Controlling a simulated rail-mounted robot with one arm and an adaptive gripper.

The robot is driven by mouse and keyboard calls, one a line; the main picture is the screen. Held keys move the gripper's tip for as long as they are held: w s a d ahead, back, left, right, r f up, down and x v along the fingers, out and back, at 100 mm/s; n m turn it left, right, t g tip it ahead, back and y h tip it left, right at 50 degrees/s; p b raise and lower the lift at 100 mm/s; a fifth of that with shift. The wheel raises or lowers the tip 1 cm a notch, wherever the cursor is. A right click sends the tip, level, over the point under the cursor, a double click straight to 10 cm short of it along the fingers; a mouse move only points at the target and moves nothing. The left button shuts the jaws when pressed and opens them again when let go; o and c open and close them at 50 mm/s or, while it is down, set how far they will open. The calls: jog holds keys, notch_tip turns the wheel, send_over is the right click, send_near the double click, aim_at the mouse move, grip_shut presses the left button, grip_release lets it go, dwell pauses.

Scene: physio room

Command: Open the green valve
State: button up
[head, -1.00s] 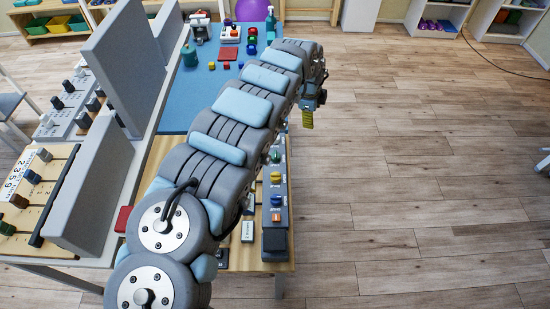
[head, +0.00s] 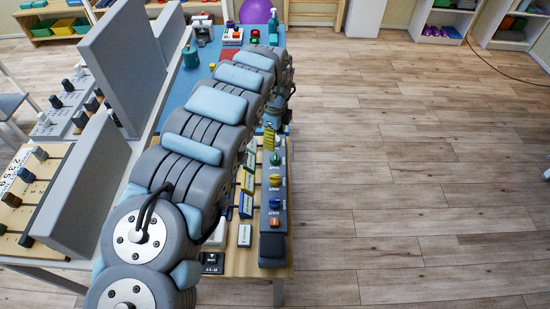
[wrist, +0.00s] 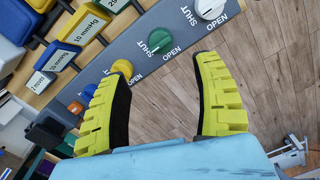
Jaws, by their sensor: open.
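The green valve (wrist: 159,40) is a round knob on a grey panel (wrist: 180,35), between printed SHUT and OPEN labels. I cannot tell its exact setting. In the head view the green valve (head: 275,158) is on the strip along the table's right edge. My gripper (wrist: 162,66) is open and empty, with its yellow ribbed fingers spread apart. The green valve shows beyond and between the fingertips, apart from both. In the head view a yellow finger (head: 269,138) shows just above the green valve, and the arm hides the rest.
On the same panel are a white dial (wrist: 210,8), a yellow knob (wrist: 122,67), a blue knob (wrist: 90,90) and an orange knob (wrist: 75,108). Labelled blocks (wrist: 93,22) stand beside it. A grey upright board (head: 125,65) is left of my arm. Bare floor (head: 410,160) lies right.

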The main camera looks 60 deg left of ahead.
aim_at(275, 156)
jog(key=shift+f+b, duration=0.8)
jog(key=shift+f, duration=4.55)
grip_shut()
jog(key=shift+r, duration=0.1)
